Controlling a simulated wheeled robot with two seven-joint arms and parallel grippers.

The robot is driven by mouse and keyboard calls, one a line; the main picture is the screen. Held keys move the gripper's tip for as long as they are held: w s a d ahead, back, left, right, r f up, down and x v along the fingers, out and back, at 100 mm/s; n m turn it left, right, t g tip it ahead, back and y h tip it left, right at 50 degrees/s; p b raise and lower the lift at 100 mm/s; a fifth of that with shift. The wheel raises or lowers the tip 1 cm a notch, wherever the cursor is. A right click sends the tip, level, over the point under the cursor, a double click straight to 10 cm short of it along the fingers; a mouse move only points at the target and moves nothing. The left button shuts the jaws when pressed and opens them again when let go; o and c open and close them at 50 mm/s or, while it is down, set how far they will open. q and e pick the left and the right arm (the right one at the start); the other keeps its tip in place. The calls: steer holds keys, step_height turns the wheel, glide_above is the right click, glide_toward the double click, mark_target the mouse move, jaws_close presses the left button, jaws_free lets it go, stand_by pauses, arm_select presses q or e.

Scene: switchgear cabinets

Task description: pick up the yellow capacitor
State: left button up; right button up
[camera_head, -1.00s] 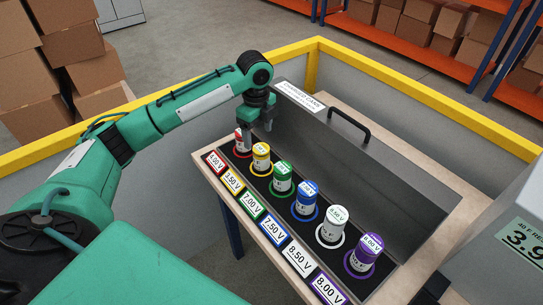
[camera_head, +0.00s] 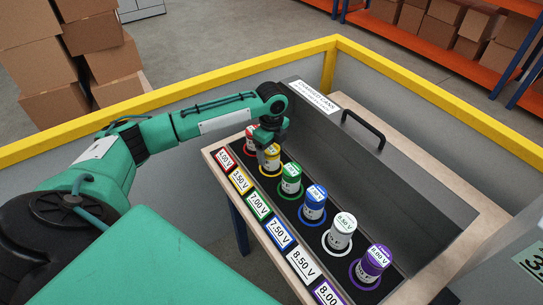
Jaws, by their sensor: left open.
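The yellow capacitor (camera_head: 272,158) stands upright in a yellow ring, second from the far left end of a row of capacitors in a dark tray. My left gripper (camera_head: 265,146) points down at the yellow capacitor, its fingers at the capacitor's top. The gripper is open and partly covers the top of the capacitor. Whether a finger touches it cannot be told. The red capacitor (camera_head: 251,142) stands just beyond, close to the gripper. My right gripper is not in view.
Green (camera_head: 291,178), blue (camera_head: 314,205), white (camera_head: 340,231) and purple (camera_head: 372,262) capacitors follow in the row toward the lower right. Voltage labels line the front edge. A yellow-topped barrier (camera_head: 440,95) surrounds the table.

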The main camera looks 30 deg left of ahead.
mark_target(270, 159)
arm_select(q)
steer(key=f, duration=0.2)
steer(key=f+p, duration=0.1)
steer(key=shift+s+f, duration=0.25)
steer(key=shift+f, duration=0.25)
steer(key=c, duration=1.2)
steer(key=shift+o, duration=0.2)
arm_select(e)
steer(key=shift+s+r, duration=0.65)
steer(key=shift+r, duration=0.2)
arm_select(q)
steer(key=shift+r, duration=0.1)
